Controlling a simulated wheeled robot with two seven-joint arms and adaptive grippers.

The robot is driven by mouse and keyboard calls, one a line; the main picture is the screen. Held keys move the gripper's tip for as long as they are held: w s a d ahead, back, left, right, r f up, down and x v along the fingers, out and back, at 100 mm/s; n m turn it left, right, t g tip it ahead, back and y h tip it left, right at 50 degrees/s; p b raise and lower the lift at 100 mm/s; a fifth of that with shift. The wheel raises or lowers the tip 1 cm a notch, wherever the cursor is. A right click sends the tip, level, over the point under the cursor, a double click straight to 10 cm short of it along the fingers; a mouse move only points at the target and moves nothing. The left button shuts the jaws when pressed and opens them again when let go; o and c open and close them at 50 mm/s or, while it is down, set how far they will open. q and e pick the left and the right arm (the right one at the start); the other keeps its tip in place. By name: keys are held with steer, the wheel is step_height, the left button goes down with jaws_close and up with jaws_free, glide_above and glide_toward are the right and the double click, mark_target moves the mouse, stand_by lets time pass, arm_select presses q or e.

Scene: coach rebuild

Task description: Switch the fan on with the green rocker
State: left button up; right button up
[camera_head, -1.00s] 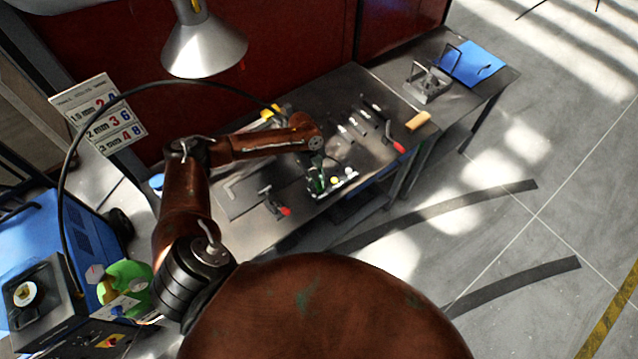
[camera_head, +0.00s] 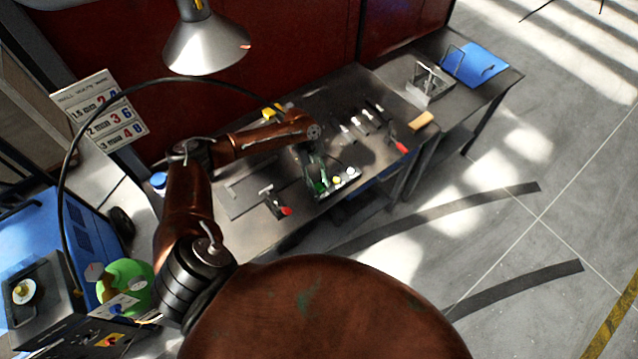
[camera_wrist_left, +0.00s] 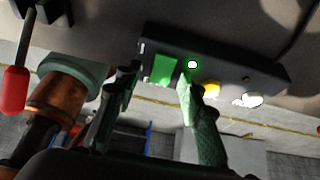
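A dark control box (camera_head: 345,184) stands at the front edge of the workbench. In the left wrist view, the box (camera_wrist_left: 265,75) carries the green rocker (camera_wrist_left: 164,69), a small bright round light with a green rim (camera_wrist_left: 192,64), a yellow knob (camera_wrist_left: 211,87) and a pale knob (camera_wrist_left: 248,100). My left gripper (camera_head: 318,172) is over the box in the head view. I cannot make out a fan. My right gripper is out of view.
A red-handled clamp (camera_head: 273,200) lies left of the box. Several tools and another red handle (camera_head: 401,147) lie on the bench to the right. A lamp shade (camera_head: 205,48) hangs above the back. A blue machine (camera_head: 35,235) stands at the left.

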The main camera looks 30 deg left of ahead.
mark_target(319, 186)
arm_select(q)
steer(key=shift+r, duration=0.1)
step_height(319, 186, up, 10)
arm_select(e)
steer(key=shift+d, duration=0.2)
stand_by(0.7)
